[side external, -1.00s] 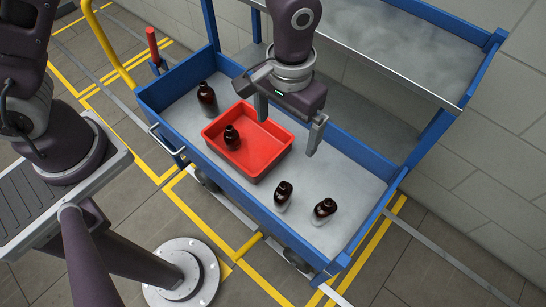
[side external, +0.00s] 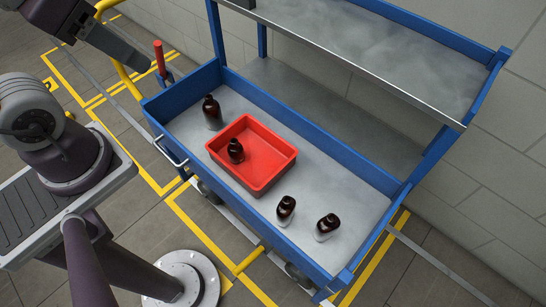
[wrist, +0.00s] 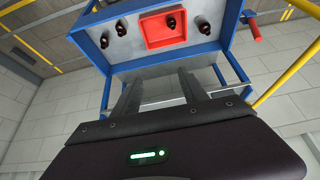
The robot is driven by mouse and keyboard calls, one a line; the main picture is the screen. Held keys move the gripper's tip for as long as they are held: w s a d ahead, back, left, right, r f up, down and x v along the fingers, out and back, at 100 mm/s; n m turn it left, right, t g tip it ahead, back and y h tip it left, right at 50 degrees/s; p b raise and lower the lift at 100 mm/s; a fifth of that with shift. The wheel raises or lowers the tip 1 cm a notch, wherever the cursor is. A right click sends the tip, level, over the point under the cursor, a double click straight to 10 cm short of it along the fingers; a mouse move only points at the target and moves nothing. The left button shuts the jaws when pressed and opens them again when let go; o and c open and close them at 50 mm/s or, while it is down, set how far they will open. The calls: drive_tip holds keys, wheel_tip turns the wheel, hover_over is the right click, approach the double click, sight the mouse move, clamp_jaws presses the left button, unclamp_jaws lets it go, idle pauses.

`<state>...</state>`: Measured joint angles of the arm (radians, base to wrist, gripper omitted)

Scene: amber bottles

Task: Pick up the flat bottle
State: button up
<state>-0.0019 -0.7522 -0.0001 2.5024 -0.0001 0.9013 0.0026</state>
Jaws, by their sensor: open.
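Several dark amber bottles are on the blue cart, and I cannot tell for sure which is the flat one. One taller bottle (side external: 212,112) stands on the left of the grey deck. A second bottle (side external: 236,151) is inside the red tray. Two more, a bottle (side external: 286,210) and another bottle (side external: 326,227), stand close together on the deck right of the tray. My gripper (wrist: 158,82) is open and empty in the wrist view, its fingers well apart from the cart and bottles. Its fingers do not show clearly in the side external view.
The red tray (side external: 278,170) sits mid-deck on the cart. Blue raised edges (side external: 310,125) surround the deck. A grey upper shelf (side external: 400,45) overhangs the back. A red-topped post (side external: 160,58) and a yellow rail (side external: 121,70) stand at the left end.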

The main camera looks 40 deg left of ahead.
drive_tip(key=n+g+h, duration=0.7)
drive_tip(key=n+h, duration=0.7)
hover_over(291, 205)
drive_tip(key=w+a, duration=0.4)
wheel_tip(291, 205, down, 30)
drive_tip(key=s+a+f+n+t, duration=0.1)
drive_tip(key=s+f+n+t, duration=0.15)
drive_tip(key=f, duration=0.55)
drive_tip(key=s+f+n+t, duration=0.2)
drive_tip(key=f+n, duration=0.2)
drive_tip(key=f, duration=0.5)
drive_tip(key=shift+g+y, duration=0.25)
drive_tip(key=shift+y, duration=0.05)
drive_tip(key=x, duration=0.6)
drive_tip(key=shift+s, duration=0.25)
drive_tip(key=shift+w+d+f, duration=0.1)
drive_tip(key=shift+d+f, duration=0.1)
drive_tip(key=shift+d, duration=0.2)
clamp_jaws()
